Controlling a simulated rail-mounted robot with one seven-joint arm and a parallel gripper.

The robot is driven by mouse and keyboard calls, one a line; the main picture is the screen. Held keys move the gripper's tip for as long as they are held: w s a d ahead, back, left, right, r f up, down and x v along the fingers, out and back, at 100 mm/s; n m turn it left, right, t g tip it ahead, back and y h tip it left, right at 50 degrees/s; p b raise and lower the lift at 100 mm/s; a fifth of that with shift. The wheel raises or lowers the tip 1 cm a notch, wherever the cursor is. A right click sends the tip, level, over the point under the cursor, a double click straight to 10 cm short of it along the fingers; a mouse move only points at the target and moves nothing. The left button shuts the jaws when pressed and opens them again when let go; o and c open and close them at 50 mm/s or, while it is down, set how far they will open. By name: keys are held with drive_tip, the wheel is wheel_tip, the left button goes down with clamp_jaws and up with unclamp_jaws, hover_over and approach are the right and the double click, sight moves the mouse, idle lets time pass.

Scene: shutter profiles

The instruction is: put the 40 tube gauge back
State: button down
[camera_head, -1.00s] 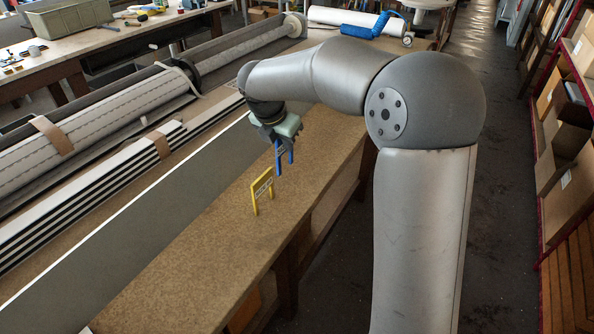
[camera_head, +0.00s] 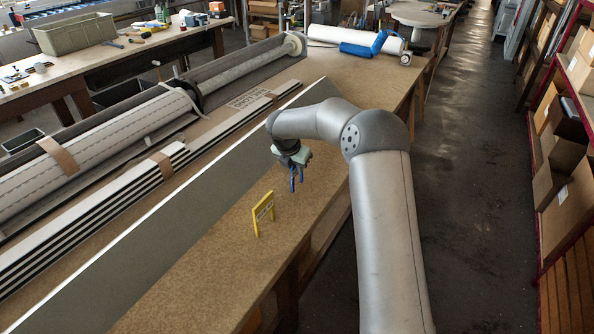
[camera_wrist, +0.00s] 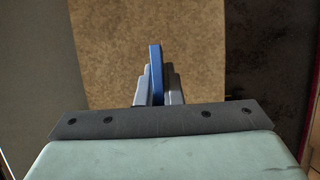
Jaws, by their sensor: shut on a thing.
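My gripper (camera_head: 293,166) is shut on a blue gauge (camera_head: 292,180), a flat piece with legs pointing down, and holds it above the brown bench top. In the wrist view the blue gauge (camera_wrist: 156,70) shows as a thin upright strip between the two grey fingers. I cannot read a size on it. A yellow gauge (camera_head: 263,213) with a pale label stands upright on the bench, nearer the camera and a little left of my gripper. Its label is too small to read.
Bare bench surrounds the yellow gauge.

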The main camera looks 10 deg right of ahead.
drive_tip(key=shift+f, duration=1.15)
drive_tip(key=shift+f, duration=0.2)
drive_tip(key=c, duration=1.6)
unclamp_jaws()
drive_tip(key=shift+o, duration=0.2)
drive_tip(key=shift+r, duration=0.15)
